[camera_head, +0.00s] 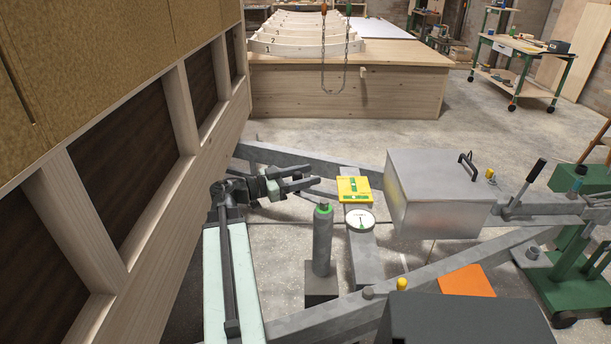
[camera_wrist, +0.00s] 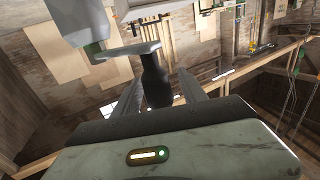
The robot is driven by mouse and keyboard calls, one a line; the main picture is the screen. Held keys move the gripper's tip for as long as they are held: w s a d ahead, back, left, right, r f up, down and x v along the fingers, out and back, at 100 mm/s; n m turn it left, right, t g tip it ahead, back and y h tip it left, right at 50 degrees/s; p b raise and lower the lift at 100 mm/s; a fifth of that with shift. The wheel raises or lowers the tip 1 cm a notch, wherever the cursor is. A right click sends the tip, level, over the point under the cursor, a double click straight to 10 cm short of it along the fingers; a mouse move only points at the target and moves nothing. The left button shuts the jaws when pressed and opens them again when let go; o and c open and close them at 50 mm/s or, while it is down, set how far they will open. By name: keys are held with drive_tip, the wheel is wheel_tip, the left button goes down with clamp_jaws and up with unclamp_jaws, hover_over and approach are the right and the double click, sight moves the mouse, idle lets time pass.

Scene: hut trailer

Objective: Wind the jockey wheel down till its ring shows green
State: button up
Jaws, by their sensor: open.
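My gripper (camera_head: 302,176) is open above the trailer's left frame rail, left of the yellow level. In the wrist view, a dark grip (camera_wrist: 155,82) on a short grey crank arm (camera_wrist: 122,54) stands between my open fingers (camera_wrist: 158,98); I cannot tell whether they touch it. A pale grey body (camera_wrist: 80,18) with a little green (camera_wrist: 93,48) shows beyond. In the head view, a grey post (camera_head: 322,243) with a green band (camera_head: 323,210) at its top stands just in front of my gripper. I cannot tell for certain which part is the jockey wheel.
A yellow level (camera_head: 347,184) and a round dial (camera_head: 359,220) sit on the crossbar. Right of them are a grey box (camera_head: 440,200) and a green wheeled stand (camera_head: 560,285). The wooden hut wall (camera_head: 140,150) is close on the left. Open floor (camera_head: 340,140) lies behind.

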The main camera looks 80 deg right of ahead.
drive_tip(key=shift+s, duration=0.15)
clamp_jaws()
idle(1.4)
